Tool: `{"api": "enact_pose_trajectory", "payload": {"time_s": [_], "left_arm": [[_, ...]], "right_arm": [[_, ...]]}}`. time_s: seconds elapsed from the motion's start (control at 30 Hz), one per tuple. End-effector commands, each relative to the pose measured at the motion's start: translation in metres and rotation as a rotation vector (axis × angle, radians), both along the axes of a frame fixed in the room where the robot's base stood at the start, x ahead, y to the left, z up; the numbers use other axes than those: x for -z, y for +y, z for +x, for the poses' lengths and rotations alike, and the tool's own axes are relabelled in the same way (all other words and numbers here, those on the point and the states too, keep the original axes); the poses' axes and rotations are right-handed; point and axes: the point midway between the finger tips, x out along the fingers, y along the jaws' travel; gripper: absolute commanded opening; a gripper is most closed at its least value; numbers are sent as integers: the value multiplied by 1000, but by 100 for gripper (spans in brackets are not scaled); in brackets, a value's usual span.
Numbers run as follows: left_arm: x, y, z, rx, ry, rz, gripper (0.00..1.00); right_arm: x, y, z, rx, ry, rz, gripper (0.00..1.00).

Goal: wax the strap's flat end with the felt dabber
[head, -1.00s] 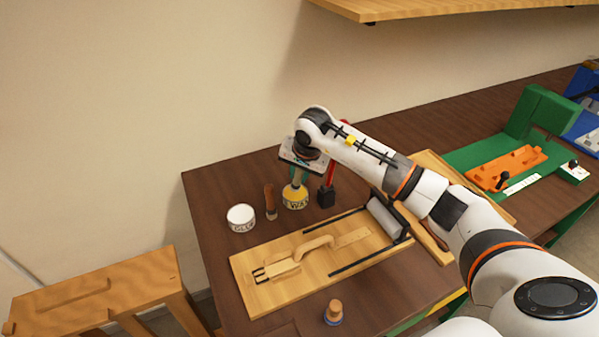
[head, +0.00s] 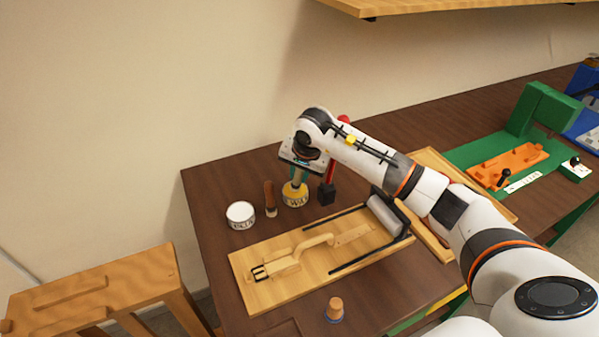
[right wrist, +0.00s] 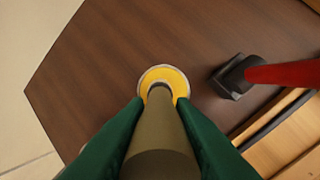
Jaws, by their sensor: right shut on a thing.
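My right gripper (head: 298,178) points down over the yellow wax tin (head: 295,196) near the back left of the table. In the right wrist view its green fingers (right wrist: 160,130) are shut on the felt dabber (right wrist: 160,140), a round brownish shaft. The dabber's lower end reaches over the tin's opening (right wrist: 172,74); the felt tip is hidden, so I cannot tell whether it touches wax. The tan strap (head: 286,262) lies on a wooden board (head: 300,284), buckle (head: 261,273) at the left and flat end (head: 352,234) at the right. My left gripper is out of view.
A white glue tin (head: 240,215) and a wood-handled tool (head: 270,198) stand left of the wax. A red-handled black hammer (head: 327,194) stands close on its right. A grey roller (head: 385,217) crosses the board's right end. A cork-topped piece (head: 335,309) stands in front.

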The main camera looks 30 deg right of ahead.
Motion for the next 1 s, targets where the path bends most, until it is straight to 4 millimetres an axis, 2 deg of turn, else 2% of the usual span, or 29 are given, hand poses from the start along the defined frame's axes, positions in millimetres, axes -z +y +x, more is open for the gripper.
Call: {"api": "enact_pose_trajectory", "payload": {"time_s": [1.0], "left_arm": [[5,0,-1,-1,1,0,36]], "right_arm": [[3,1,-1,0,5,1,0]]}}
